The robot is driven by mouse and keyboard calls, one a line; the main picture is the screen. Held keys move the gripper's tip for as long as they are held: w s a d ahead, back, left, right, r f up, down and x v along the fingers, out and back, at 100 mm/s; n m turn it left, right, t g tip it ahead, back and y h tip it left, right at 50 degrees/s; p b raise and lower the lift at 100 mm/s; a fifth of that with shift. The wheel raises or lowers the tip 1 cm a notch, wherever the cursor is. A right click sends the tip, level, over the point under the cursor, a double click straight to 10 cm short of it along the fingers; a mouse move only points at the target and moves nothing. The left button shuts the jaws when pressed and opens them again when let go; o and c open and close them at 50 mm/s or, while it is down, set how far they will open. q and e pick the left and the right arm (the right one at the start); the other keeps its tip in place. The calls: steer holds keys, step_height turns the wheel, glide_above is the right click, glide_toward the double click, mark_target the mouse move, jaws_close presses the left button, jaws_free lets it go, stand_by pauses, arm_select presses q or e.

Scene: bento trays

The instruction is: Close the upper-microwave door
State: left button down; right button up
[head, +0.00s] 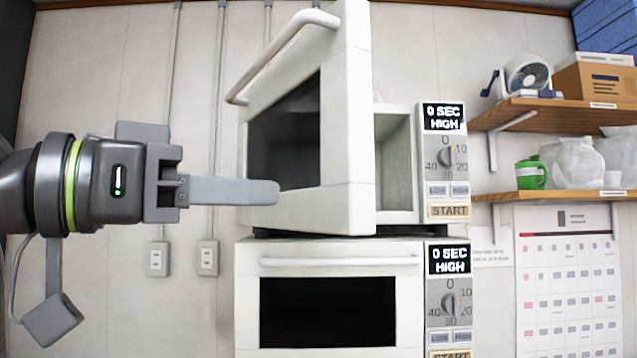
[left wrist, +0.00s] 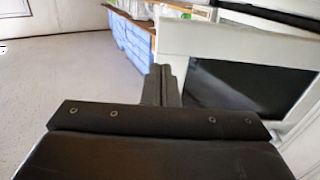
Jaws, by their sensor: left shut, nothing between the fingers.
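The upper microwave (head: 397,160) stands on top of the lower one. Its white door (head: 349,130) is swung wide open toward me, and part of the pale inside shows to the right of it. The door has a dark window and a long bar handle (head: 283,50) at its upper left. My left gripper (head: 278,193) is shut and empty, pointing right, with its fingertips in front of the door's lower left part. I cannot tell whether they touch the door. In the left wrist view the fingers (left wrist: 160,86) are together beside the door (left wrist: 235,90). My right gripper is not in view.
The lower microwave (head: 330,250) has its door shut. Shelves (head: 560,104) on the right wall hold a fan, boxes, bags and a green cup. A calendar (head: 570,280) hangs below them. The wall left of the microwaves has conduits and outlets.

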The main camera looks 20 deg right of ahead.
mark_target(346, 197)
arm_select(q)
steer(key=p+x, duration=0.2)
steer(key=x, duration=0.5)
steer(key=shift+w+d, duration=0.1)
steer(key=shift+d, duration=0.1)
